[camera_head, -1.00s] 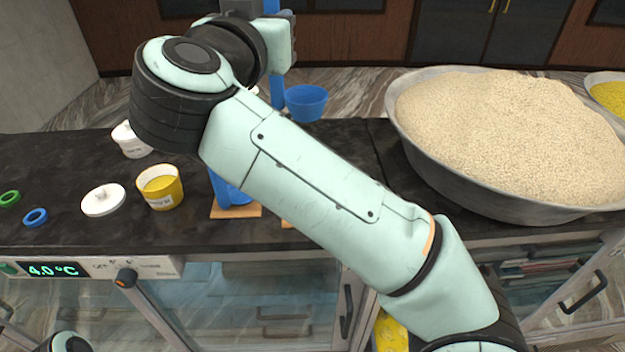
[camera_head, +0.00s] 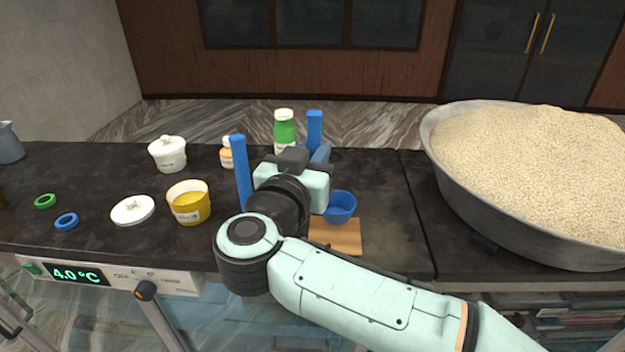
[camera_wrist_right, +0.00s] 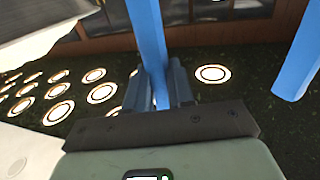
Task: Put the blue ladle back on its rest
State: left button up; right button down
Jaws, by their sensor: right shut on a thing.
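My right gripper (camera_head: 316,165) is shut on the upright handle of a blue ladle (camera_head: 314,130). The handle also shows between the fingers in the right wrist view (camera_wrist_right: 150,40). The ladle's blue bowl (camera_head: 341,208) shows just right of my wrist, at the back edge of a wooden board (camera_head: 347,238), which looks like its rest. I cannot tell whether the bowl touches the board. My wrist hides part of the ladle and board. A second blue handle (camera_head: 240,165) stands upright to the left, its lower part hidden behind my arm. My left gripper is out of view.
A yellow-filled tub (camera_head: 188,203), white lid (camera_head: 133,210), white lidded pot (camera_head: 167,154) and small orange-labelled jar (camera_head: 227,153) stand to the left. A green bottle (camera_head: 284,132) stands behind my gripper. A large metal bowl of grain (camera_head: 450,190) fills the right.

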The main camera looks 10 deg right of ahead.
jog(key=f, duration=0.2)
jog(key=f+b, duration=0.1)
jog(key=shift+w+f, duration=0.25)
jog(key=shift+f, duration=0.15)
jog(key=shift+s+f, duration=0.15)
jog(key=shift+s, duration=0.1)
jog(key=shift+w, duration=0.15)
jog(key=shift+w+f, duration=0.1)
jog(key=c, duration=1.4)
grip_release()
jog(key=shift+f, duration=0.15)
jog(key=o, duration=0.5)
jog(key=shift+s, duration=0.2)
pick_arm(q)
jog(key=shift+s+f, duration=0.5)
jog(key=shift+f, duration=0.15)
pick_arm(e)
jog(key=shift+w, duration=0.1)
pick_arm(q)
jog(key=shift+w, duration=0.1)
pick_arm(e)
jog(key=shift+r, duration=0.2)
